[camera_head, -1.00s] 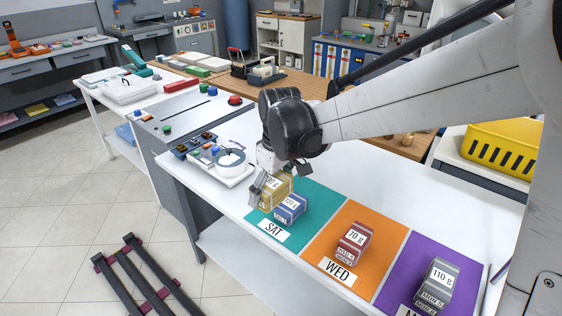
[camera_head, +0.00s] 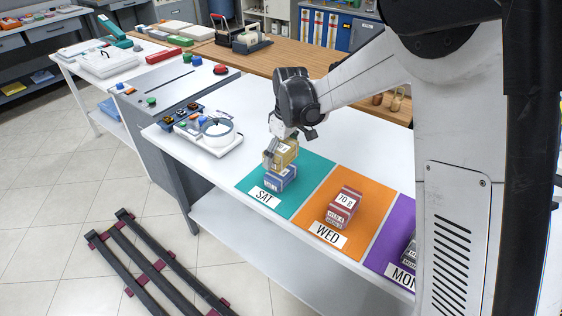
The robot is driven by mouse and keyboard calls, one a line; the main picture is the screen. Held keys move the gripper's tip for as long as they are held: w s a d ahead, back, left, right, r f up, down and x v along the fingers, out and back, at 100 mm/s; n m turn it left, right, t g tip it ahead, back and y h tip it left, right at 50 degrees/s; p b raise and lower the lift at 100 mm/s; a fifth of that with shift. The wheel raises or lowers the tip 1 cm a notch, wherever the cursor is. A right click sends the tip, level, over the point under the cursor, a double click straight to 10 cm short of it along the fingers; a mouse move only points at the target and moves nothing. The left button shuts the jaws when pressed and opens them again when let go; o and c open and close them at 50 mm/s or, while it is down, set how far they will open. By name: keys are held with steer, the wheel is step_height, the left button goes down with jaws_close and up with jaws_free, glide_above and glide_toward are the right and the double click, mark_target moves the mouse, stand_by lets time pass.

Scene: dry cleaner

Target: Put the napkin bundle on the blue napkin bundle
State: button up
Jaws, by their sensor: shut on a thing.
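The yellow-tan napkin bundle (camera_head: 285,154) is in my gripper (camera_head: 277,150), at the blue bundle's place on the teal SAT mat (camera_head: 307,178). The blue napkin bundle (camera_head: 282,180) sits on that mat, directly below the tan one in the picture. The tan bundle appears on top of the blue one or just above it; I cannot tell whether they touch. My gripper is shut on the tan bundle, and its far finger is mostly hidden.
A red bundle (camera_head: 344,207) sits on the orange WED mat (camera_head: 366,222). A grey bundle (camera_head: 409,250) on the purple MON mat (camera_head: 388,255) is partly hidden by my arm. A tray with a tape roll (camera_head: 216,128) lies to the left. The white table (camera_head: 250,110) behind is clear.

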steer(key=shift+f, duration=2)
steer(key=shift+f, duration=0.1)
steer(key=o, duration=0.9)
steer(key=shift+o, duration=0.2)
